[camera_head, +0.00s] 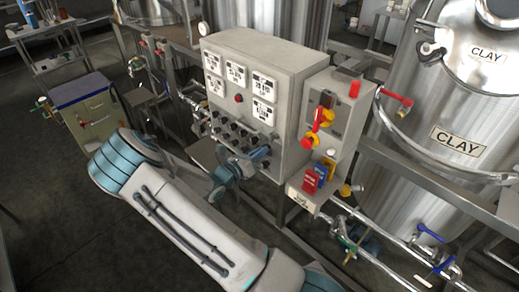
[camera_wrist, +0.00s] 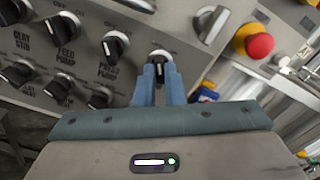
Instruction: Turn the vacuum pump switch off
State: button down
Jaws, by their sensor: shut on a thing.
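A grey control box (camera_head: 262,60) carries rows of black rotary switches with white markings. In the wrist view, the blue fingers of my gripper (camera_wrist: 160,80) are shut on one black switch knob (camera_wrist: 159,66), at the right end of its row. The knob's pointer stands about upright in the picture. In the head view my gripper (camera_head: 256,158) is at the lower right of the box front and hides the knob.
Neighbouring knobs include the feed pump switch (camera_wrist: 57,88) and another black knob (camera_wrist: 115,45) close on the left. A red button on a yellow base (camera_wrist: 258,43) is at upper right. A steel clay tank (camera_head: 420,125) stands right.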

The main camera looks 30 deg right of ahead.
dwell(0.4)
jog(key=c, duration=1.5)
grip_release()
jog(key=b+v, duration=0.2)
jog(key=v, duration=1.2)
jog(key=shift+b, duration=0.4)
